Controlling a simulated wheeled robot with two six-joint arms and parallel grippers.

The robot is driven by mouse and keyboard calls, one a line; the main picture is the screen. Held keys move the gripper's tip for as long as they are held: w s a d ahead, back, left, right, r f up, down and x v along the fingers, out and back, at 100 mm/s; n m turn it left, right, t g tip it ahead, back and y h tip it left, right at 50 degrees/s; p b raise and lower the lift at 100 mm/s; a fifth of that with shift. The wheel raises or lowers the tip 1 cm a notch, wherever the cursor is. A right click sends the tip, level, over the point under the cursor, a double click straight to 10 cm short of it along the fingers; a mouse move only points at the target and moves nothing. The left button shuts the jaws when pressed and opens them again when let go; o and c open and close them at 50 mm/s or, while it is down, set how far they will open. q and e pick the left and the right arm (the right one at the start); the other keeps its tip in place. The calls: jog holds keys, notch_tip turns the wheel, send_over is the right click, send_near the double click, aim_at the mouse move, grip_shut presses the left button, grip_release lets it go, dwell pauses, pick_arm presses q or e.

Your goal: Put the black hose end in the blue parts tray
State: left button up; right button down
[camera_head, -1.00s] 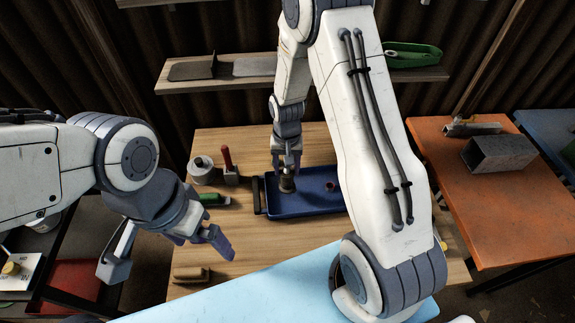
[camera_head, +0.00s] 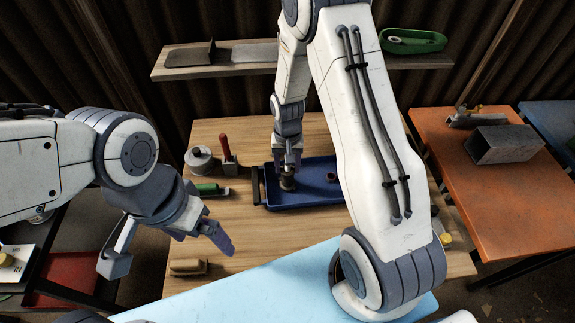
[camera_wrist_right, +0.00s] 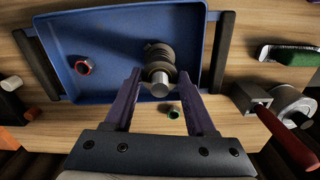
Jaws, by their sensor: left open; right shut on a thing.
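The blue parts tray (camera_head: 318,193) lies on the wooden table and fills the upper part of the right wrist view (camera_wrist_right: 110,40). My right gripper (camera_head: 288,172) is over the tray's left part in the head view. It is shut on the black hose end (camera_head: 288,184), a dark ribbed piece with a bright metal end in the right wrist view (camera_wrist_right: 159,66). I cannot tell whether the hose end touches the tray floor. My left gripper (camera_head: 170,256) is open and empty, in front of the table's left side.
A small dark ring with a red rim (camera_wrist_right: 84,66) lies in the tray. A grey spool (camera_head: 199,160), a red-handled tool (camera_head: 226,150) and a green-handled brush (camera_head: 209,189) stand left of the tray. A tan block (camera_head: 188,267) lies near the front left.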

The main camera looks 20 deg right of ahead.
jog(key=shift+f, duration=0.35)
jog(key=shift+c, duration=0.7)
grip_release()
jog(key=shift+r, duration=0.1)
notch_tip(320, 180, up, 7)
jog(key=p, duration=0.5)
jog(key=shift+p, duration=0.3)
jog(key=shift+f, duration=0.2)
notch_tip(320, 180, down, 7)
jog(key=b, duration=0.6)
jog(key=shift+r, duration=0.35)
